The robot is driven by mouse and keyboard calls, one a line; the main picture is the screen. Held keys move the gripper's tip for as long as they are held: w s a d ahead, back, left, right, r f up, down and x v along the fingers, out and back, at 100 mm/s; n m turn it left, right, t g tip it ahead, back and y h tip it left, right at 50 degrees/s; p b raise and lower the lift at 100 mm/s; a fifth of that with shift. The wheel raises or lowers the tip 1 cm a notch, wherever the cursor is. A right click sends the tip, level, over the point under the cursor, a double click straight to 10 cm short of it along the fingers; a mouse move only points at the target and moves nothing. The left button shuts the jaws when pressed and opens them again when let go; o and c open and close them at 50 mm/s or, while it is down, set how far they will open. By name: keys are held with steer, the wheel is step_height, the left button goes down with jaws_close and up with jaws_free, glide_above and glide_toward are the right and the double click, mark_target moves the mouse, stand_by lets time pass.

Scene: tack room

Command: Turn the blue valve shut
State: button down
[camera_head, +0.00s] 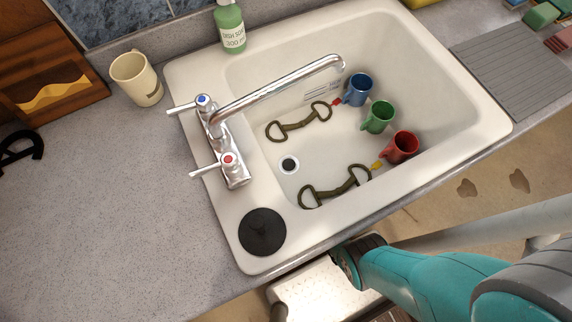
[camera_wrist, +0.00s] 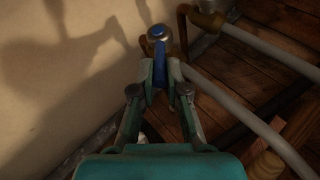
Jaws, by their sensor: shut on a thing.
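In the head view my arm reaches down in front of the sink, and the gripper and this valve are hidden there. How far the valve is turned I cannot tell.
Another metal fitting (camera_wrist: 205,18) and grey pipes (camera_wrist: 232,98) lie right of the valve, over wooden boards. A pale wall (camera_wrist: 60,70) stands left. Above, the head view shows the sink (camera_head: 270,85) with mugs and bridle bits, and a tap (camera_head: 222,140).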

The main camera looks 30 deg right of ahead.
steer(key=c, duration=1.2)
jaws_free()
steer(key=shift+s+r, duration=0.1)
steer(key=shift+s, duration=0.05)
steer(key=shift+v, duration=5.85)
